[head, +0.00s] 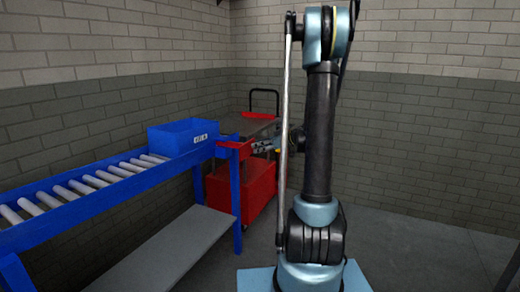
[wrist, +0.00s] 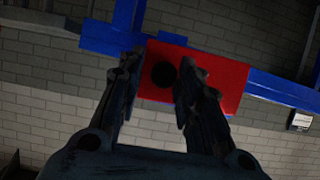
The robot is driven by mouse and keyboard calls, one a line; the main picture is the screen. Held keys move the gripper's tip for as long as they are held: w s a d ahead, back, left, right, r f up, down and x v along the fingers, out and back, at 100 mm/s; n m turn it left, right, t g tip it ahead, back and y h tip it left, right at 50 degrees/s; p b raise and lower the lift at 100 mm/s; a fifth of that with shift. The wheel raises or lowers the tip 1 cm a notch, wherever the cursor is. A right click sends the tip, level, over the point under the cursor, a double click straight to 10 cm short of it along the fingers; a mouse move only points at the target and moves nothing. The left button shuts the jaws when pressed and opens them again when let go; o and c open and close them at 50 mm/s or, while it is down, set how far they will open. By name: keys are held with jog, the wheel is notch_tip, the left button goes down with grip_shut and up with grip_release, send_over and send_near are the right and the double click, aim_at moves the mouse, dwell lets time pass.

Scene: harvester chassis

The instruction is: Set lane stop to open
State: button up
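The lane stop appears to be the red plate (wrist: 222,82) with a round black knob (wrist: 164,75), fixed to a blue rail in the wrist view. In the head view a red piece (head: 233,145) shows at the far end of the roller conveyor, beside the blue bin. My gripper (wrist: 160,66) is open, with one finger on each side of the knob in the picture. A gap shows at the left finger; the right finger looks close to the knob, and contact cannot be told. In the head view my gripper (head: 264,146) is small and partly behind my arm.
A blue bin (head: 183,137) sits on the roller conveyor (head: 90,183), which has blue rails and a grey lower shelf (head: 165,254). A red cart (head: 258,188) with a dark handle stands behind the conveyor end. Brick walls close the back; floor at right is clear.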

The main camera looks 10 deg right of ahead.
jog(key=shift+s, duration=0.15)
jog(key=v, duration=1.1)
jog(key=shift+s+d+r, duration=0.15)
jog(key=shift+d, duration=0.15)
jog(key=s+a+f+m+g+h, duration=0.2)
jog(key=s+a+m+h, duration=0.15)
jog(key=s, duration=0.55)
jog(key=s+a+f+m+g+h, duration=0.2)
jog(key=s+a, duration=0.2)
jog(key=s, duration=0.5)
jog(key=s+d+f+m+h, duration=0.3)
jog(key=s+f, duration=0.1)
jog(key=s, duration=0.5)
jog(key=s+d+f+m+g+h, duration=0.1)
jog(key=s+d+f+m+h, duration=0.1)
jog(key=s, duration=0.7)
notch_tip(320, 180, down, 2)
jog(key=shift+d+f+m+h, duration=0.1)
jog(key=shift+d+m+h, duration=0.25)
jog(key=shift+m+h, duration=0.15)
